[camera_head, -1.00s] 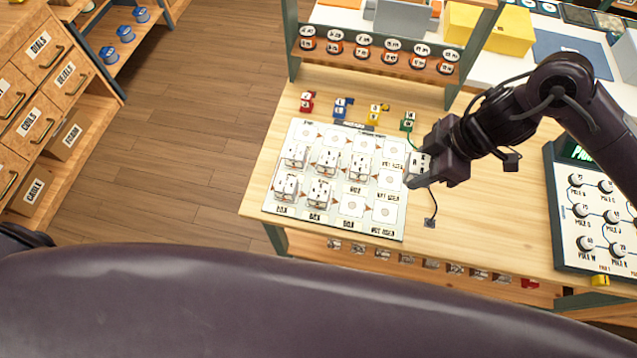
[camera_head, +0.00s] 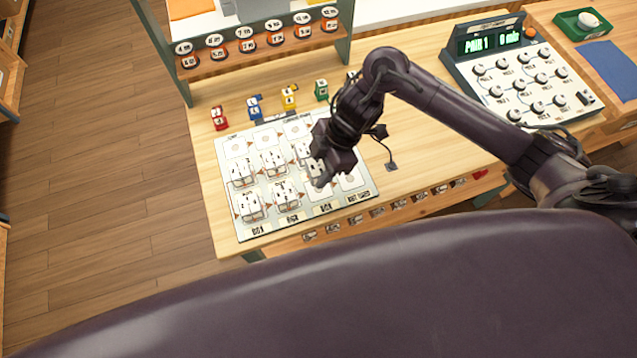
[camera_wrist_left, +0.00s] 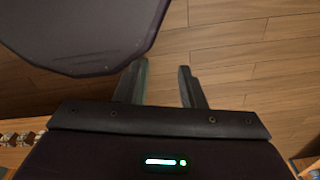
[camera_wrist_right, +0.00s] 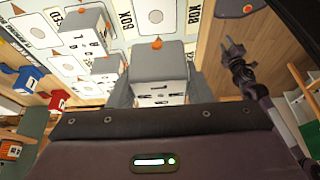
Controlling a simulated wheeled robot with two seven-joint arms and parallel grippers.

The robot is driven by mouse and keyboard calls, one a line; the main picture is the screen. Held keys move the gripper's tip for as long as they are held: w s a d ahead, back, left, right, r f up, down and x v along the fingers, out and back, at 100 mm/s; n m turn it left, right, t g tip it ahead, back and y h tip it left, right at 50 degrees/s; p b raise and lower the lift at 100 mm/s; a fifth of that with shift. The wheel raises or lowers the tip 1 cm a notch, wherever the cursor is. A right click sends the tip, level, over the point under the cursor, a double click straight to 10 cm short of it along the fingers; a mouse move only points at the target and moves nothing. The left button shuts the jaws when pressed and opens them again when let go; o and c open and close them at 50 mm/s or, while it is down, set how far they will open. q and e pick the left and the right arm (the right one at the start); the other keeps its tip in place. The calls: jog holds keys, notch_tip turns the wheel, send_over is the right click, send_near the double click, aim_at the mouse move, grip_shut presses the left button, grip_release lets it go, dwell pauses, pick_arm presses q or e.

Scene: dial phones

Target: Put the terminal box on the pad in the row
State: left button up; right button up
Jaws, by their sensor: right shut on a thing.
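My right gripper (camera_head: 322,178) is shut on a terminal box, a pale grey-white block with an orange knob (camera_wrist_right: 158,80) in the right wrist view. In the head view the gripper mostly hides this box above the right part of the white board (camera_head: 262,229). Several similar boxes stand on the board's pads, including one at front left (camera_head: 250,205) and one beside it (camera_head: 287,194). A bare pad (camera_head: 325,195) shows in the front row to the right of these two. I cannot tell whether the held box touches the board. My left gripper (camera_wrist_left: 160,85) is open and empty over floor.
Small red (camera_head: 219,118), blue (camera_head: 255,106), yellow (camera_head: 289,97) and green (camera_head: 321,89) blocks stand behind the board. A cable end (camera_head: 391,166) lies to its right. A dial console (camera_head: 530,75) stands farther right. A shelf with several dials (camera_head: 260,50) is behind.

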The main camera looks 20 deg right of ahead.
aim_at(314, 191)
notch_tip(314, 191, down, 3)
jog(key=shift+f, duration=0.2)
notch_tip(314, 191, down, 4)
jog(key=shift+f, duration=0.2)
pick_arm(q)
jog(key=shift+w+a+r, duration=0.15)
jog(key=shift+a, duration=0.4)
jog(key=shift+d, duration=0.15)
pick_arm(e)
jog(key=shift+f, duration=0.2)
jog(key=o, duration=1)
jog(key=shift+r, duration=0.1)
